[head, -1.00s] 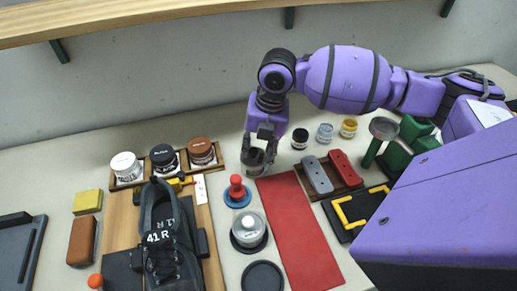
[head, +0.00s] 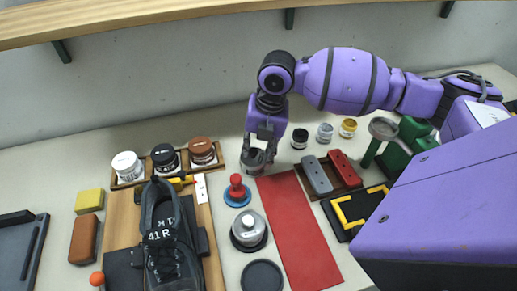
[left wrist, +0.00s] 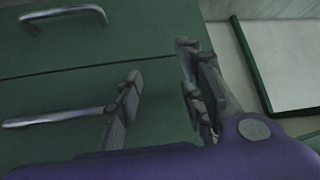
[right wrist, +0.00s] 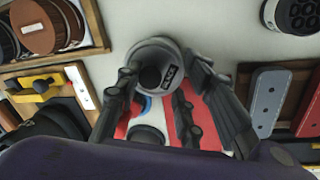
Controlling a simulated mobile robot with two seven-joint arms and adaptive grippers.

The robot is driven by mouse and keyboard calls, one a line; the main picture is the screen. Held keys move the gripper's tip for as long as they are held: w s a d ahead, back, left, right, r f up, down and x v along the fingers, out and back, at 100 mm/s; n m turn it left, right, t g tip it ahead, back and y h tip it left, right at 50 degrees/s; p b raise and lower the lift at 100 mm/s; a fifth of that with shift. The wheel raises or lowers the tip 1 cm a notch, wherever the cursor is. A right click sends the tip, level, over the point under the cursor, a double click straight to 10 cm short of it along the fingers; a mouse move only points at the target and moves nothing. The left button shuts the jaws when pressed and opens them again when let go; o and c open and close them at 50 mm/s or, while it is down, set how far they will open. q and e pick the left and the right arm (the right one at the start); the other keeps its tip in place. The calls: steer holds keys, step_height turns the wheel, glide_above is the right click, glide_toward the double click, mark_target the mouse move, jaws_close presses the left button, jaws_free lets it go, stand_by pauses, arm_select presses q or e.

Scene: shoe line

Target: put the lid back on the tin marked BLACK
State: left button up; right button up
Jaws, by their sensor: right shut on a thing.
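My right gripper (head: 258,148) is shut on a round grey lidded piece (head: 252,161), low over the table behind the red mat. In the right wrist view this piece (right wrist: 152,52) has a dark centre knob and a small label that seems to read BLACK; its underside is hidden. A round container with a black top and a printed label (head: 164,156) stands in the wooden rack, between a white-topped one (head: 126,165) and a brown-topped one (head: 202,151). My left gripper (left wrist: 160,100) is open and empty in front of green drawers, out of the head view.
A dark shoe (head: 168,235) stands in front of the rack (head: 219,158). A red-knobbed piece (head: 237,190) and a grey round weight (head: 248,229) stand left of the red mat (head: 300,230). Small jars (head: 300,138) stand right of my right gripper.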

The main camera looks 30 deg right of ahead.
stand_by(1.2)
steer(key=shift+f, duration=0.1)
steer(key=o, duration=1)
steer(key=o, duration=0.5)
steer(key=shift+p, duration=0.3)
